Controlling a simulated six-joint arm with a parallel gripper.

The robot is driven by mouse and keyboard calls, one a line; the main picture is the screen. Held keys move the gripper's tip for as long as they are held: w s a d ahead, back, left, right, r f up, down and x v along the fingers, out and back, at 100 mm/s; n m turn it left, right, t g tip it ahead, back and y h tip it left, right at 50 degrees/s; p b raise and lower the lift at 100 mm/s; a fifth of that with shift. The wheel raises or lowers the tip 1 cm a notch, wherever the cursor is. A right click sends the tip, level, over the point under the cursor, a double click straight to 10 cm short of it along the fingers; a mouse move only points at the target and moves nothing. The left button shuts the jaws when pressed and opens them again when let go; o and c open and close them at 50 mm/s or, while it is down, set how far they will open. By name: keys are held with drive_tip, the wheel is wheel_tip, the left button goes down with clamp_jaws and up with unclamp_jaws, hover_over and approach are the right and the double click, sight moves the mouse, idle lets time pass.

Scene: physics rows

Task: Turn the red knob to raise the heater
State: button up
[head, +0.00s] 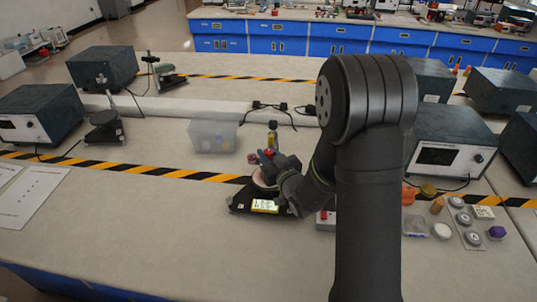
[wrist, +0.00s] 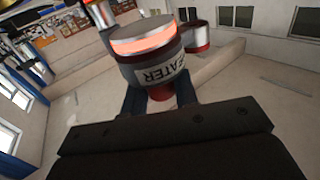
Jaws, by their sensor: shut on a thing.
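In the head view my gripper (head: 270,165) is at a small apparatus with a black base (head: 243,207) and a yellow label. My arm hides part of it there.
A clear plastic bin (head: 213,136) stands behind and left of the apparatus. A grey instrument box (head: 447,140) is to the right of my arm. Several small items lie at the right, including a purple one (head: 496,232). The bench front left of the apparatus is clear.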

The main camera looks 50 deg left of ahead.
drive_tip(key=o, duration=1)
drive_tip(key=shift+c, duration=0.2)
drive_tip(key=s+d, duration=0.3)
drive_tip(key=d, duration=1.4)
drive_tip(key=w+a, duration=0.1)
drive_tip(key=a, duration=0.4)
drive_tip(key=w+a, duration=0.1)
drive_tip(key=a, duration=0.5)
drive_tip(key=w+a, duration=0.1)
drive_tip(key=a, duration=0.5)
drive_tip(key=shift+a, duration=0.1)
